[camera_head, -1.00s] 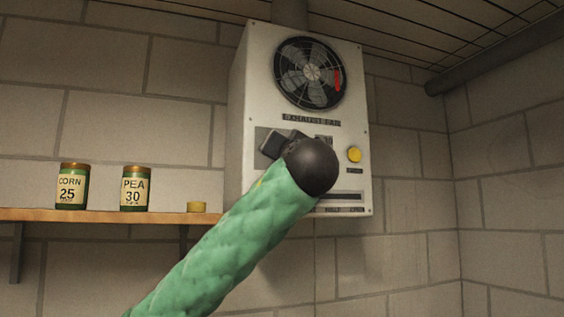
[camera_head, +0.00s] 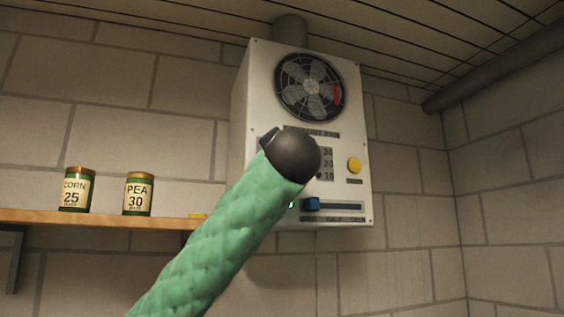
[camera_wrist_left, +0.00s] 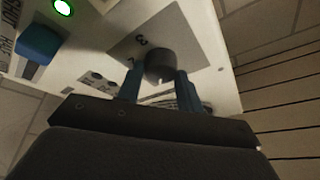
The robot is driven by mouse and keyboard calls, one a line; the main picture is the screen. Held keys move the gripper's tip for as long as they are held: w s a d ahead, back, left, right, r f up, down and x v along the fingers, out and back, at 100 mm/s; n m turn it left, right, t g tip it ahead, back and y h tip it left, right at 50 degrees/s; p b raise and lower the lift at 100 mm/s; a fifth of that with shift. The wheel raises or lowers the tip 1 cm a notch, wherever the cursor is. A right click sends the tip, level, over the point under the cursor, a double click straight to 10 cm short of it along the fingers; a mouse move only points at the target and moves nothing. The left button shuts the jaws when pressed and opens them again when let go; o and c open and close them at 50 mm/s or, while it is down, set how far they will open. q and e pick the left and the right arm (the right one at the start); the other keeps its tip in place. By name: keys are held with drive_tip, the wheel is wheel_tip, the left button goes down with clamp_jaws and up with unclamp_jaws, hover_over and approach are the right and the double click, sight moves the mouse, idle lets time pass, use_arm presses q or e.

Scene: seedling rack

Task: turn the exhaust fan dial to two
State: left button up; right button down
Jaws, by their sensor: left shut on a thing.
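The white exhaust fan box (camera_head: 257,95) hangs on the wall in the head view, with a round fan (camera_head: 309,87) at its top. The dial is hidden there behind my left arm's dark rounded wrist. In the left wrist view the dark round dial (camera_wrist_left: 160,64) sits on a grey plate (camera_wrist_left: 185,48) with a "3" beside it. A second mark is partly covered by a finger. My left gripper (camera_wrist_left: 160,82) has its two blue fingers on either side of the dial, shut on it. I cannot tell which number the dial points to. My right gripper is not in view.
The box also carries a yellow button (camera_head: 354,165), a blue slider (camera_head: 311,204) and a small green light (camera_head: 291,205). A wooden shelf (camera_head: 90,217) at left holds a corn can (camera_head: 77,190) and a pea can (camera_head: 139,194). A pipe (camera_head: 480,73) runs at upper right.

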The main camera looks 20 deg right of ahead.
use_arm(q)
drive_tip(key=shift+a+r+m+g+h+p, duration=0.15)
drive_tip(key=shift+m+g+p, duration=0.6)
drive_tip(key=shift+m, duration=2)
drive_tip(key=shift+r+m+g+h+p, duration=0.1)
drive_tip(key=shift+r+m+g+p, duration=0.15)
drive_tip(key=shift+m+g, duration=1.75)
drive_tip(key=shift+a+r+m+g+h+p, duration=0.15)
drive_tip(key=shift+m+p, duration=0.45)
drive_tip(key=shift+m, duration=2.95)
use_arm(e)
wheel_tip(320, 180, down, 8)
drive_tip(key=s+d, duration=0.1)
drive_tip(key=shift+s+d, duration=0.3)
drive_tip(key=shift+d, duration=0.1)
use_arm(q)
drive_tip(key=shift+d, duration=0.1)
drive_tip(key=o, duration=1)
drive_tip(key=shift+w+f, duration=0.15)
